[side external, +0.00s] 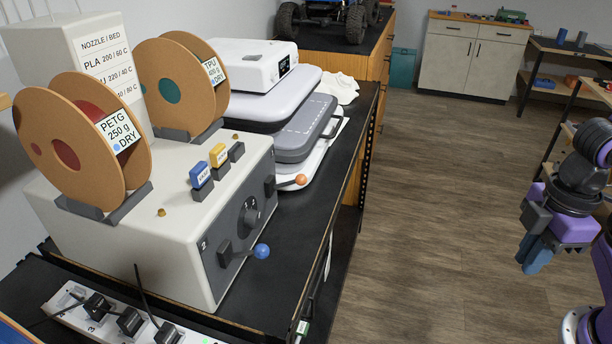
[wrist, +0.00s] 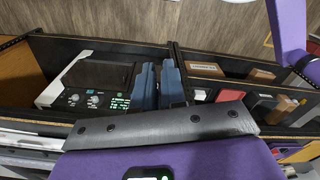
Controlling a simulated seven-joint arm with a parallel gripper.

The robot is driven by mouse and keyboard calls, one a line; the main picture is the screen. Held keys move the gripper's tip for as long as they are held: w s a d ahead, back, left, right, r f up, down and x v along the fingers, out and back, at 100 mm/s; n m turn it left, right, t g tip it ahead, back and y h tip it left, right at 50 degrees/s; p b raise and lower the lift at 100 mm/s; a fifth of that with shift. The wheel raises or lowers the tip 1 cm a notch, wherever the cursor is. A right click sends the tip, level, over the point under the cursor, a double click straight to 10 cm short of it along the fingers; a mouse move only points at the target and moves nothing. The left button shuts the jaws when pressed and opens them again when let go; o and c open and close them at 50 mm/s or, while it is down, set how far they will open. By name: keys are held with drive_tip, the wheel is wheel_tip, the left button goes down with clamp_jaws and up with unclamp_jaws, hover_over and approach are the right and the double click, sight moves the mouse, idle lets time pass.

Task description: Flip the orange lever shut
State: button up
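My gripper (side external: 530,262) is far off to the right in the side view, over the open floor and touching nothing. Its blue fingers point down and lie close together, with nothing between them. They also show side by side in the wrist view (wrist: 159,80). The orange lever does not show in the wrist view.
A cream control box (side external: 140,235) carries two filament spools and a blue-knobbed lever (side external: 261,250), nearer the camera than the orange one. A power strip (side external: 125,320) stands in front. Open floor (side external: 430,200) lies between bench and arm. The wrist view shows a bench instrument (wrist: 90,85) and shelves.

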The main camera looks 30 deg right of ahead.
drive_tip(key=w+a+r+n, duration=0.2)
drive_tip(key=w+a+r, duration=0.1)
drive_tip(key=w+a, duration=0.1)
drive_tip(key=w+a+r+n+t, duration=0.1)
drive_tip(key=w+a+r+n, duration=0.1)
drive_tip(key=w+a, duration=0.3)
drive_tip(key=w+a+r+n, duration=0.3)
drive_tip(key=w+a+r, duration=0.1)
drive_tip(key=w, duration=0.2)
drive_tip(key=shift+w+a, duration=0.2)
clamp_jaws()
wheel_tip(320, 180, up, 8)
drive_tip(key=n+t, duration=0.2)
drive_tip(key=n, duration=0.5)
hover_over(303, 177)
drive_tip(key=s, duration=0.5)
drive_tip(key=shift+w, duration=0.25)
drive_tip(key=x, duration=1.4)
drive_tip(key=shift+d, duration=0.25)
drive_tip(key=shift+s, duration=0.1)
